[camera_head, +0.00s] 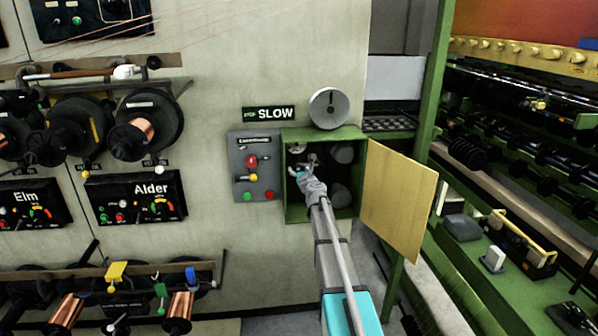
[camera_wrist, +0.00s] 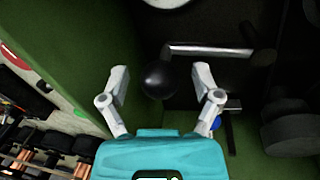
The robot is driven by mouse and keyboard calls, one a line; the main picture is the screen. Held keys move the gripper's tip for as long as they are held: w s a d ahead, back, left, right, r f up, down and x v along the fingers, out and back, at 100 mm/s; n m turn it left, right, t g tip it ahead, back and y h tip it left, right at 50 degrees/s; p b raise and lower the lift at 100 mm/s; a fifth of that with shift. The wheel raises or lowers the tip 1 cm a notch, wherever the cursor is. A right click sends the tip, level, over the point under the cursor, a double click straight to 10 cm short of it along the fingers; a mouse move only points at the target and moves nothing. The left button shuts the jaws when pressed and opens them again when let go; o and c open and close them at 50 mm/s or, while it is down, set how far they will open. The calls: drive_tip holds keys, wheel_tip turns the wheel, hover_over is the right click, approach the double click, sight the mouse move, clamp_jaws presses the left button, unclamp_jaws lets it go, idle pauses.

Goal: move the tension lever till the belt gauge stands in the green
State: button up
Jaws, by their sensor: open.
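The tension lever shows in the wrist view as a pale metal rod (camera_wrist: 212,50) with a round black knob (camera_wrist: 159,79) on its left end. My gripper (camera_wrist: 161,72) is open, with one finger on each side of the knob and a gap on both sides. In the head view my gripper (camera_head: 303,170) reaches inside the open green cabinet (camera_head: 296,211) and hides the lever. A small pale round face (camera_head: 298,149), perhaps the belt gauge, sits at the cabinet's upper left. Only its lower edge (camera_wrist: 166,2) shows in the wrist view, and its reading cannot be told.
The cabinet's yellowish door (camera_head: 398,200) hangs open on the right. A grey control box (camera_head: 256,168) with a red knob adjoins the cabinet on the left. Dark round wheels (camera_head: 340,194) fill the cabinet's right side. A green post (camera_head: 432,95) stands behind the door.

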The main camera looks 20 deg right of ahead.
clamp_jaws()
drive_tip(key=shift+d+r+m+p, duration=0.1)
drive_tip(key=shift+r+m+p, duration=0.2)
drive_tip(key=shift+r+m, duration=0.2)
drive_tip(key=shift+f, duration=0.1)
unclamp_jaws()
drive_tip(key=shift+s, duration=0.15)
drive_tip(key=s+a, duration=0.1)
drive_tip(key=s, duration=1)
drive_tip(key=shift+s+a, duration=0.2)
drive_tip(key=shift+s, duration=0.15)
drive_tip(key=shift+a, duration=0.1)
idle(0.4)
